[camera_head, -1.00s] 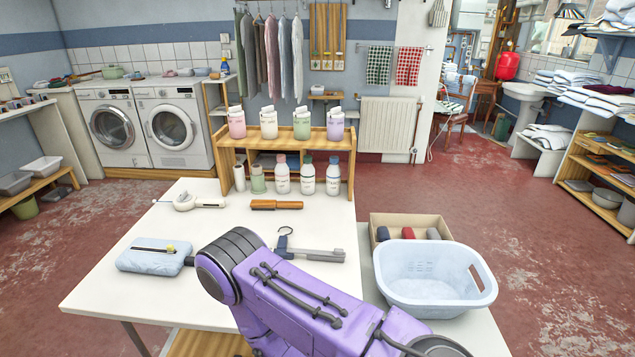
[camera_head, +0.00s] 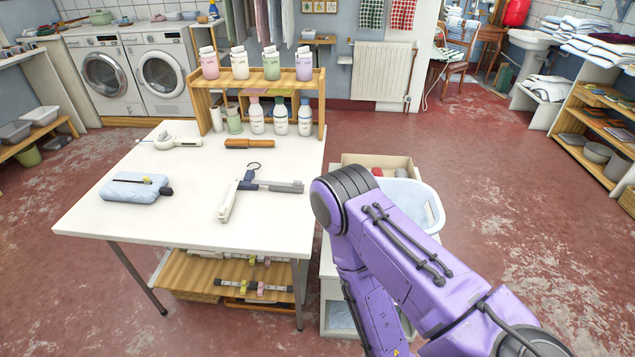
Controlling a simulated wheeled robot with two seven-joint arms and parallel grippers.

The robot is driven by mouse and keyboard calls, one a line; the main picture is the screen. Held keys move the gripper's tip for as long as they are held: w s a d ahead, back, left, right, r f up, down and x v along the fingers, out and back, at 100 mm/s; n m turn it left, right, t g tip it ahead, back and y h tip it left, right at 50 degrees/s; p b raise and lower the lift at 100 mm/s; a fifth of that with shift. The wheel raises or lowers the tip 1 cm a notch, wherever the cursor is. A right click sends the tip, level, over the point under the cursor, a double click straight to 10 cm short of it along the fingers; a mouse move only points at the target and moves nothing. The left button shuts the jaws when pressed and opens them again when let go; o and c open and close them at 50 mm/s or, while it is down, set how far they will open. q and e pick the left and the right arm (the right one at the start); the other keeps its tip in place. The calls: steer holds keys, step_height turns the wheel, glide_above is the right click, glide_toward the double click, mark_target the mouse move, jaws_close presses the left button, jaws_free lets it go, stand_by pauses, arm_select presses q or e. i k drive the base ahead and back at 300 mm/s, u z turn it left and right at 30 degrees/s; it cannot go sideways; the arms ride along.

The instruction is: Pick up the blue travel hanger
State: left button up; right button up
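A folding hanger (camera_head: 274,186) lies on the right part of the white table (camera_head: 190,232). It has one grey-blue arm pointing right, one whitish arm pointing down towards the front, and a dark hook loop at its far end. It lies flat and nothing covers it. My purple arm comes in from the lower right, and its elbow is to the right of the table, apart from the hanger. Neither of my grippers shows in this view.
A light blue pouch (camera_head: 134,188), a white roller-like tool (camera_head: 178,142) and a brown brush (camera_head: 250,144) lie on the table. A wooden rack (camera_head: 318,105) with bottles stands at its back. A pale blue basket (camera_head: 427,212) is to the right, partly behind my arm.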

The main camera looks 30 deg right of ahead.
mark_target(246, 185)
steer(key=z, duration=0.7)
steer(key=i, duration=1)
